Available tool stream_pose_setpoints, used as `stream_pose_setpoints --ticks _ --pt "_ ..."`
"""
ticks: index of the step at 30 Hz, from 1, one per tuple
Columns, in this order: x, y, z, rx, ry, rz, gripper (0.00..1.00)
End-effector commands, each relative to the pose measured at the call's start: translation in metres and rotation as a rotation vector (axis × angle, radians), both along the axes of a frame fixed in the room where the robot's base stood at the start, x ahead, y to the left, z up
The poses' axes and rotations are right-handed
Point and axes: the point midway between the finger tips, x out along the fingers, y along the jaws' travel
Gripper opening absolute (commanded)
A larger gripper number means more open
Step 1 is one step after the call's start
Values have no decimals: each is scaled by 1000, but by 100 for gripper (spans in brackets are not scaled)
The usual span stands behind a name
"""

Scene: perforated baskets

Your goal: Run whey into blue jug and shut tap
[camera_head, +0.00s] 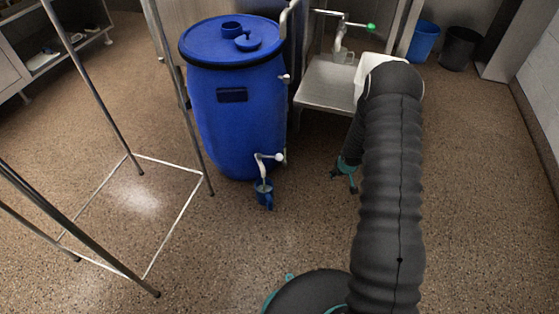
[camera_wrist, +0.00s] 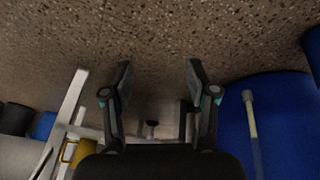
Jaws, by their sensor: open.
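A large blue barrel (camera_head: 238,115) stands upright on the floor left of my arm. My gripper (camera_head: 345,180) is open and empty, pointing down to the right of the barrel, tap and jug. In the wrist view its two fingers (camera_wrist: 158,80) are spread over bare floor, with the barrel (camera_wrist: 275,130) at the right.
A steel sink table (camera_head: 328,84) with a green-ended tap (camera_head: 345,22) stands behind my arm. A metal frame (camera_head: 160,160) stands on the left. A blue bin (camera_head: 424,40) and a black bin (camera_head: 460,48) are at the back right. Floor in front of the jug is clear.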

Motion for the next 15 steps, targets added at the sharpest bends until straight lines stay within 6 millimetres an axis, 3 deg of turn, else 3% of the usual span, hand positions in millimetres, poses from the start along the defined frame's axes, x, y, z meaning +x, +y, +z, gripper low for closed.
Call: stream_pose_setpoints --ticks 1,3,7,11,15 --pt "-2 -12 -18 3 -36 27 58" --pt "0 -21 -33 20 -109 81 58" --pt "3 -18 -52 94 -259 201 58" --pt "2 6 -53 220 -413 325 58" --pt "-7 48 -34 406 -574 460 58"
